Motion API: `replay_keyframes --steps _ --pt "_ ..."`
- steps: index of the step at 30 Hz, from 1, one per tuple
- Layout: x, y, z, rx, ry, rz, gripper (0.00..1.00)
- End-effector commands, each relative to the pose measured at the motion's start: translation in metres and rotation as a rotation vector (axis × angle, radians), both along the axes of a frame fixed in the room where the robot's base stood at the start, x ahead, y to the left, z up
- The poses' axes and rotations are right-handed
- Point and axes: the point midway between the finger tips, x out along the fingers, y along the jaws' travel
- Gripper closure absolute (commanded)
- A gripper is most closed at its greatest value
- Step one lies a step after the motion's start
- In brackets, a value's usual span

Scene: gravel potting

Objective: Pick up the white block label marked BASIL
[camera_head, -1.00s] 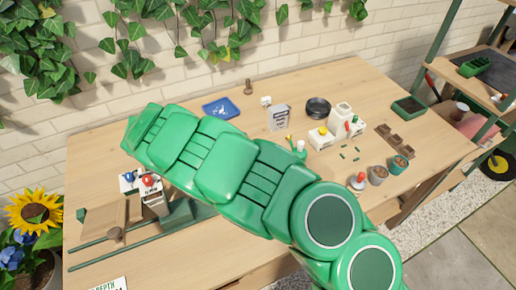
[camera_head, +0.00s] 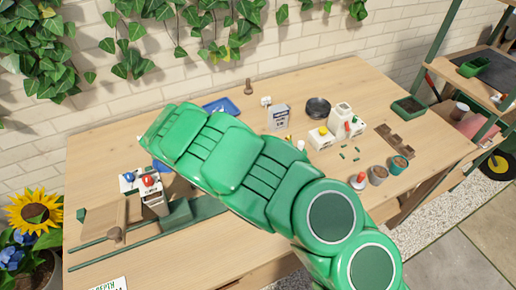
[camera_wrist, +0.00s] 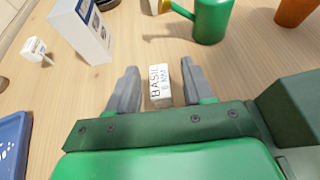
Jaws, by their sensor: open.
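The white block label marked BASIL (camera_wrist: 158,85) lies on the wooden table in the wrist view, its dark lettering facing up. My gripper (camera_wrist: 157,80) is open, with one grey finger on each side of the block. I cannot tell how high the fingertips are above the table. In the head view my green arm hides the block and the gripper.
A white box (camera_wrist: 84,28) stands ahead left of the gripper, and a green watering can (camera_wrist: 210,20) ahead right. A blue tray (camera_wrist: 12,140) lies at left. A terracotta pot (camera_wrist: 294,10) is far right. In the head view, white blocks (camera_head: 321,138) and a black dish (camera_head: 318,107) stand farther right.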

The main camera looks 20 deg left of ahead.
Motion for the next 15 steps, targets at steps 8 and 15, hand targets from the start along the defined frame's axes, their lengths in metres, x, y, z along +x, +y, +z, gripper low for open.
replay_keyframes --steps 8,15 --pt "0.0020 -0.0018 -0.0011 0.002 0.000 0.001 0.52" --pt "0.0020 -0.0017 -0.0011 0.002 0.000 0.001 0.89"
